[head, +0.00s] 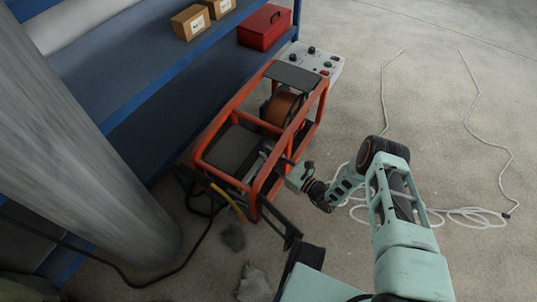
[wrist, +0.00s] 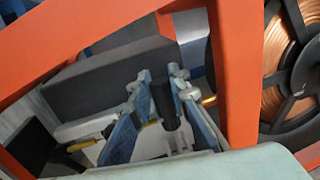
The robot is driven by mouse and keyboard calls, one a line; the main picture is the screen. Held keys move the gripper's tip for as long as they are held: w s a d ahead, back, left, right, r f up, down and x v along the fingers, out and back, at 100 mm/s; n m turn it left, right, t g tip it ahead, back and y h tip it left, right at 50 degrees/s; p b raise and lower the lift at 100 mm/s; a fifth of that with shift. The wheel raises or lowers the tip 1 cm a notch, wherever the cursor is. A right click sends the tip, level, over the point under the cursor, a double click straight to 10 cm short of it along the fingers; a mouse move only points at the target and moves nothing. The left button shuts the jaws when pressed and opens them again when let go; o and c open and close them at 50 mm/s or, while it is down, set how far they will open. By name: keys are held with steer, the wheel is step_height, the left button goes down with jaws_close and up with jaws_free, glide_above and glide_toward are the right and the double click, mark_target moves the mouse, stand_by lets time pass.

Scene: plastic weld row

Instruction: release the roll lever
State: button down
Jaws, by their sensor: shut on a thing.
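My gripper (wrist: 163,80) reaches through the orange frame of the machine (head: 267,185), as the head view shows. In the wrist view, its two blue-grey fingers are closed around a dark, upright cylindrical handle, which looks like the roll lever (wrist: 169,108). In the head view my gripper (head: 284,163) sits at the frame's near right side, and the lever cannot be made out there. Yellow-tipped parts (wrist: 84,145) lie just left of the fingers.
Orange bars (wrist: 236,70) stand close around my gripper. A dark box (wrist: 105,75) is behind it and a copper wire reel (wrist: 290,55) is to the right. A control box (head: 312,62) is at the frame's far end. White cable (head: 470,214) lies on the floor at right.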

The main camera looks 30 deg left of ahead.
steer(key=shift+s+d+f+m+t+y, duration=0.1)
steer(key=shift+d+f+m+t+y, duration=0.15)
steer(key=shift+d+y, duration=0.5)
steer(key=shift+d+m+t+y, duration=0.15)
steer(key=shift+d+t+y, duration=0.2)
steer(key=shift+d+y, duration=0.35)
steer(key=shift+d, duration=0.1)
steer(key=c, duration=1.8)
jaws_free()
steer(key=s+d, duration=0.3)
steer(key=d, duration=0.9)
steer(key=shift+s+d+f, duration=0.15)
steer(key=shift+s+d, duration=0.2)
steer(key=shift+s, duration=0.05)
